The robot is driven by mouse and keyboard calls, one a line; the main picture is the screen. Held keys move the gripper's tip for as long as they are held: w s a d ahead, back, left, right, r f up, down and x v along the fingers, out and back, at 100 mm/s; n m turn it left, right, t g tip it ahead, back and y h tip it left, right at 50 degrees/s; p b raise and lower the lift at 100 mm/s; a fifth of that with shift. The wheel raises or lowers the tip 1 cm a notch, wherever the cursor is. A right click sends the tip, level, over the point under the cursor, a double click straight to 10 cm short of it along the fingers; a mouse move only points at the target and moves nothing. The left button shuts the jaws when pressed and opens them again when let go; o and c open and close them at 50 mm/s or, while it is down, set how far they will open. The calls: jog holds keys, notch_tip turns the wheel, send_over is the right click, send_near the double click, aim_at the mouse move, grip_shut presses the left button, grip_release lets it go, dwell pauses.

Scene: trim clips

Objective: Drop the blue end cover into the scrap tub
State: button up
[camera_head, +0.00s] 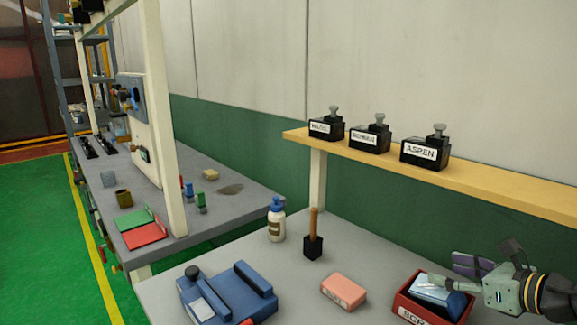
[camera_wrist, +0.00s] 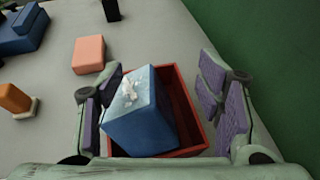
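The blue end cover (camera_head: 437,290) is a blue block with a pale, marked top. It sits tilted in the red scrap tub (camera_head: 408,307), its upper part above the rim. The wrist view shows the cover (camera_wrist: 145,118) toward the left of the tub (camera_wrist: 188,128), with empty red interior to its right. My gripper (camera_head: 452,275) is over the tub; in the wrist view its fingers (camera_wrist: 160,75) are spread on either side. The left finger is close to the cover, and I cannot tell whether it touches. The right finger is clearly apart. The cover's underside is hidden.
A salmon block (camera_head: 344,290) lies left of the tub. A blue device (camera_head: 228,292), a black holder with a wooden handle (camera_head: 313,245) and a white bottle (camera_head: 276,222) stand farther left. A shelf (camera_head: 490,182) with labelled black boxes runs above the table's back.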

jog(key=shift+o, duration=0.7)
jog(key=v, duration=1.2)
